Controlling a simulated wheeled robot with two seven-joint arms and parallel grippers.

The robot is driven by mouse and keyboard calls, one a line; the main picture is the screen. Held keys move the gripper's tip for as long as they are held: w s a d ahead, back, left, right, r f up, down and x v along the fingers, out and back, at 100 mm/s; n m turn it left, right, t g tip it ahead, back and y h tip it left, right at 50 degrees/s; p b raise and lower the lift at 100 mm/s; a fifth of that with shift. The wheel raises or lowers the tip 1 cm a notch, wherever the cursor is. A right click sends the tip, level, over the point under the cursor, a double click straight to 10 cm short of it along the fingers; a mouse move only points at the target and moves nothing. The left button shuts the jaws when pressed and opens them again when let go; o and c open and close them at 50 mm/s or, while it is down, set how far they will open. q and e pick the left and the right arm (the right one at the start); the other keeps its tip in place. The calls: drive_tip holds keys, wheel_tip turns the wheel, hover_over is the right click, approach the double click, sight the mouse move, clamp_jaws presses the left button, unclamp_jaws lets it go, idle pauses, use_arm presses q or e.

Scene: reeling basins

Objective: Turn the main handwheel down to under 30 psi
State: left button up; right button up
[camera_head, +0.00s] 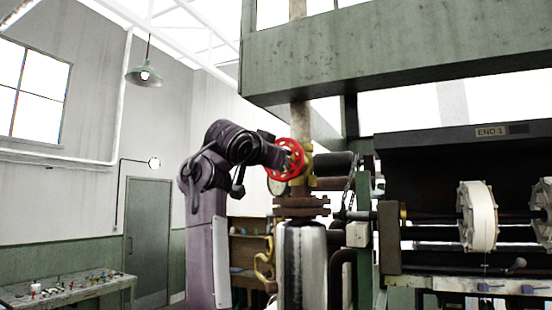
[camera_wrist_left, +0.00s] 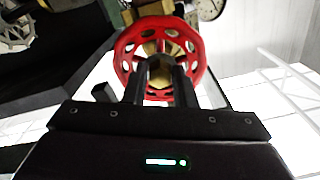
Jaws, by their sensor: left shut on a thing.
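The red main handwheel (camera_head: 297,150) is mounted on a brass valve (camera_head: 308,160) on the vertical pipe. My left arm reaches it from the left, and my left gripper (camera_head: 277,157) is at the wheel's face. In the left wrist view the red wheel (camera_wrist_left: 126,72) faces me, and the two dark fingers of the gripper (camera_wrist_left: 160,80) are at its middle, shut on it around the brass-coloured hub. A round white gauge (camera_head: 278,187) sits just below the wheel and also shows in the left wrist view (camera_wrist_left: 210,5). Its reading is too small to tell. My right gripper is out of view.
A dark flange (camera_head: 302,207) and a metal cylinder (camera_head: 305,265) stand below the valve. A reeling machine with a white reel (camera_head: 483,215) is at right. A green overhead beam (camera_head: 400,50) crosses above. A cluttered bench (camera_head: 70,290) stands at lower left.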

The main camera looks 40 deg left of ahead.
use_arm(q)
drive_tip(key=m, duration=1.5)
drive_tip(key=shift+m, duration=0.4)
drive_tip(key=o, duration=0.9)
drive_tip(key=shift+c, duration=0.2)
drive_tip(key=c, duration=0.8)
drive_tip(key=m, duration=0.3)
drive_tip(key=shift+c, duration=0.3)
drive_tip(key=m, duration=0.4)
drive_tip(key=o, duration=0.9)
drive_tip(key=shift+c, duration=0.2)
